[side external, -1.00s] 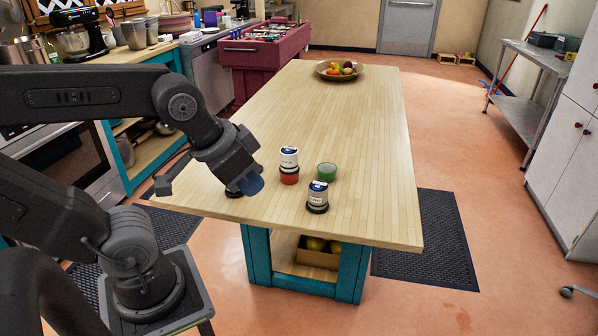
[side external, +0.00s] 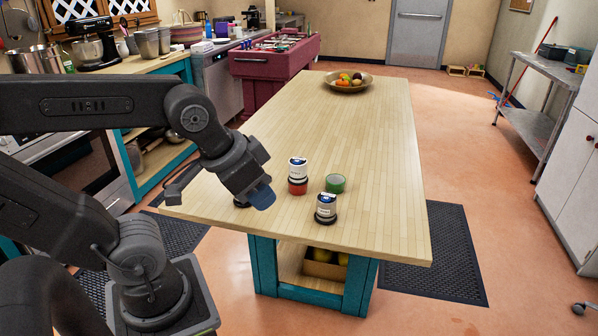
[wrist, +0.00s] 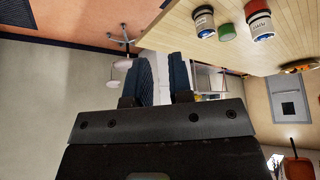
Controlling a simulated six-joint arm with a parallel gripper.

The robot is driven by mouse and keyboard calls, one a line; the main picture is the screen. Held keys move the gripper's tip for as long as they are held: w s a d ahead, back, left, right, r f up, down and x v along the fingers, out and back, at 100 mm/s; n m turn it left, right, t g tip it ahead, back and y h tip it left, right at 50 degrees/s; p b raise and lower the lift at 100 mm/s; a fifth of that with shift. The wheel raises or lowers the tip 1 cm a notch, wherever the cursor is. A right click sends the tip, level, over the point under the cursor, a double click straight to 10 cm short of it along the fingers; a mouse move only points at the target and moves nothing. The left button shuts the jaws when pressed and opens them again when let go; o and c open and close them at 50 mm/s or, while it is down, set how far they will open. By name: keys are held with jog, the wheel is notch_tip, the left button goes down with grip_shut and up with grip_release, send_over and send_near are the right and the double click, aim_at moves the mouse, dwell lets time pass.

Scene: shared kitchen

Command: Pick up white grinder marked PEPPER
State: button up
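The print is too small for me to tell which says PEPPER. My gripper (side external: 262,197) hangs to the left of them, above the table's left part, touching neither. In the wrist view, its two blue fingers (wrist: 164,75) are apart with nothing between them, and the containers lie at the upper right.
A green round container (side external: 335,183) stands close beside the white ones. A fruit bowl (side external: 348,88) sits at the table's far end. The wooden table (side external: 385,150) is clear at the right and middle.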

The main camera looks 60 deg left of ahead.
jog(key=o, duration=1.1)
jog(key=n+g+y, duration=0.3)
jog(key=n+y, duration=0.1)
jog(key=n, duration=0.7)
send_near(297, 161)
jog(key=x, duration=0.6)
jog(key=shift+w+a+f, duration=0.1)
jog(key=shift+w+a, duration=0.05)
jog(key=shift+d+x, duration=0.2)
jog(key=shift+x, duration=2.9)
